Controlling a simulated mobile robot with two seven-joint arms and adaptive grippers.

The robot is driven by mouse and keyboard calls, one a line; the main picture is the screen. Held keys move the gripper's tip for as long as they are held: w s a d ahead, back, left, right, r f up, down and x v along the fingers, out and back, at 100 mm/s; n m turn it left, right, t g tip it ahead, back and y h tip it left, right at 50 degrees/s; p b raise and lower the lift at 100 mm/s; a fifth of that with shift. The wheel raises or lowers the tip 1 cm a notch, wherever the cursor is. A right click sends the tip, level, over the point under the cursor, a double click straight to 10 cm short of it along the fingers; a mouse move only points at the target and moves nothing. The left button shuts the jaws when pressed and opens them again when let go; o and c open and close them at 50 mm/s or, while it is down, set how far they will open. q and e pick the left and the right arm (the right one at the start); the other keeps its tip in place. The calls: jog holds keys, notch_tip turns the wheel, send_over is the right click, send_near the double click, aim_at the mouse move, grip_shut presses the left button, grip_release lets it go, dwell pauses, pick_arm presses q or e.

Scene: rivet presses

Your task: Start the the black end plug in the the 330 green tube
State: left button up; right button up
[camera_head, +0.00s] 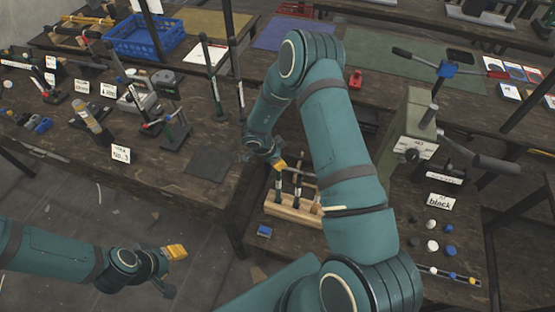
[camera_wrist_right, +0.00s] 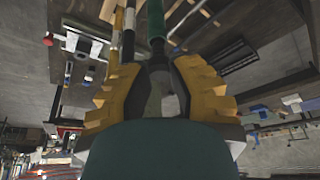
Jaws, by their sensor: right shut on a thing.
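My right gripper (camera_head: 276,162) is at the middle of the head view, over the wooden rack of tubes. In the right wrist view its yellow fingers (camera_wrist_right: 158,92) are shut around a green tube (camera_wrist_right: 156,22), which runs away from them; the grip itself is partly hidden. Any number on the tube cannot be read. Black end plugs (camera_head: 430,224) lie on the right bench below a sign reading "black" (camera_head: 440,202), among white and blue ones. My left gripper (camera_head: 170,268) is at lower left, open and empty over the floor, away from the benches.
The wooden rack (camera_head: 291,209) stands at the bench's front edge with upright tubes. A green-grey lever press (camera_head: 412,140) stands to its right. A dark mat (camera_head: 212,166) there is bare.

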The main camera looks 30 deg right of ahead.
jog(key=shift+f+b, duration=0.35)
jog(key=shift+f, duration=0.45)
jog(key=o, duration=0.8)
jog(key=v, duration=1.2)
